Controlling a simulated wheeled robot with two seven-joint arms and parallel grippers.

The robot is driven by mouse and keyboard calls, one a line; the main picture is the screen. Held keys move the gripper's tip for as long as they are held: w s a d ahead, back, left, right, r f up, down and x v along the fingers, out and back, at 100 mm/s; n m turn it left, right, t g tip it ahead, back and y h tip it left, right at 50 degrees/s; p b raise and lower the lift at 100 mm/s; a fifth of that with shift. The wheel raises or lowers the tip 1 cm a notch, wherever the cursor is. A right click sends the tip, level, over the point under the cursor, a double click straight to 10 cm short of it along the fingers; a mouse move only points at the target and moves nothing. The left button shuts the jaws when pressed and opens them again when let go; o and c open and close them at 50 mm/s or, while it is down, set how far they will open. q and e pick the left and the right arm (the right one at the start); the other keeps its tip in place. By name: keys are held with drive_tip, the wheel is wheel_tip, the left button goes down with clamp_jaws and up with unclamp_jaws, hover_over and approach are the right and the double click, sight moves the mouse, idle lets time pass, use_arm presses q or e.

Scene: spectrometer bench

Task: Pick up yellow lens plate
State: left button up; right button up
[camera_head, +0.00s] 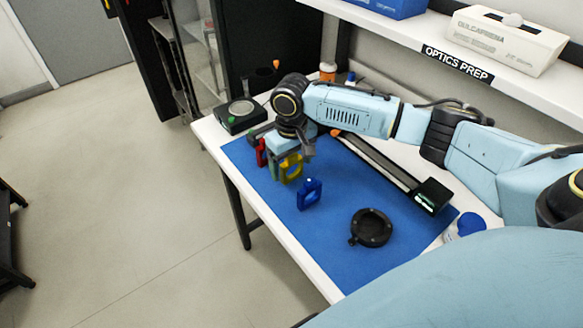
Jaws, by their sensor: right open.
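The yellow lens plate (292,171) stands upright on the blue mat (340,243), near its far left part. It has a round opening in its middle. My right arm reaches in from the right, and my right gripper (288,162) is right at the plate's upper part, pointing down, with its fingers open. The gripper covers the plate's top, and I cannot tell whether the fingers touch it. My left gripper is not in view.
A red plate (261,153) stands just left of the gripper, and a blue plate (309,194) stands in front. A black round mount (370,228) lies nearer. A dark rail (380,163) runs behind. A black device (240,116) sits at the far left corner.

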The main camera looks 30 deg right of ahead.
drive_tip(key=shift+f, duration=0.7)
drive_tip(key=c, duration=1.1)
